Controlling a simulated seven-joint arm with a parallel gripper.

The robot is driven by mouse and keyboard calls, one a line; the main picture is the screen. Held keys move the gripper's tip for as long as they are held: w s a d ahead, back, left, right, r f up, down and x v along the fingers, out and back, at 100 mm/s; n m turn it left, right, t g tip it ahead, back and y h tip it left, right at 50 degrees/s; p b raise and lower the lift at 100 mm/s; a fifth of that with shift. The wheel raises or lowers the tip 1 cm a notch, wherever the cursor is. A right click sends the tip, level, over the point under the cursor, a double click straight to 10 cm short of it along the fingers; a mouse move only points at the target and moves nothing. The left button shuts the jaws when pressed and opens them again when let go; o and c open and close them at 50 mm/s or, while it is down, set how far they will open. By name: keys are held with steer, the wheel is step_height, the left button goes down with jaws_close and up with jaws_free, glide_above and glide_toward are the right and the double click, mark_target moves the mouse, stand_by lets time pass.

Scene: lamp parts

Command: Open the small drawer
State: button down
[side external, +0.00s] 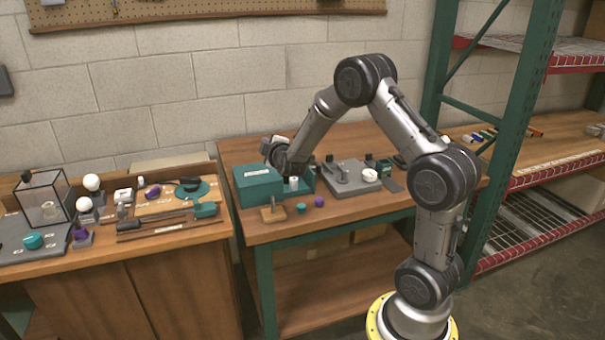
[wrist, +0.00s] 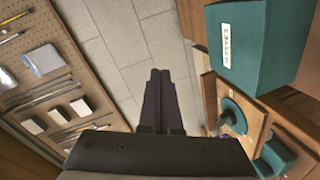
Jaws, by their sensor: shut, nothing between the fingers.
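A teal box (side external: 257,186) with a white label stands at the left end of the middle bench. A teal part (side external: 307,180) shows at its right side, partly behind my arm; I cannot tell whether this is the small drawer or how far out it is. The box (wrist: 252,45) also fills the upper right of the wrist view. My gripper (side external: 268,147) is above the box, near the wall. In the wrist view my gripper (wrist: 159,76) is shut and empty, its dark fingers together against the wall, apart from the box in the picture. No handle is clearly visible.
A small wooden block with a post (side external: 273,214) and a purple ball (side external: 319,201) sit at the bench's front. A grey fixture (side external: 350,178) stands to the right. The left bench holds a glass case (side external: 45,198) and lamp parts. A pegboard (wrist: 45,75) hangs on the wall.

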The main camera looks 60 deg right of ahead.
steer(key=s+d+r+n+g+h, duration=0.15)
steer(key=s+h, duration=0.25)
steer(key=s, duration=0.4)
steer(key=shift+g, duration=0.35)
step_height(320, 180, down, 17)
steer(key=shift+w+d+r, duration=0.1)
steer(key=shift+w+r, duration=0.05)
steer(key=shift+r, duration=0.05)
glide_above(306, 187)
steer(key=w+a, duration=0.3)
steer(key=a, duration=0.1)
steer(key=shift+w, duration=0.2)
steer(key=shift+s+d, duration=0.45)
steer(key=shift+d, duration=0.2)
steer(key=shift+s+d, duration=0.4)
steer(key=shift+d, duration=0.2)
steer(key=shift+s+d, duration=0.35)
steer(key=shift+s+d, duration=0.45)
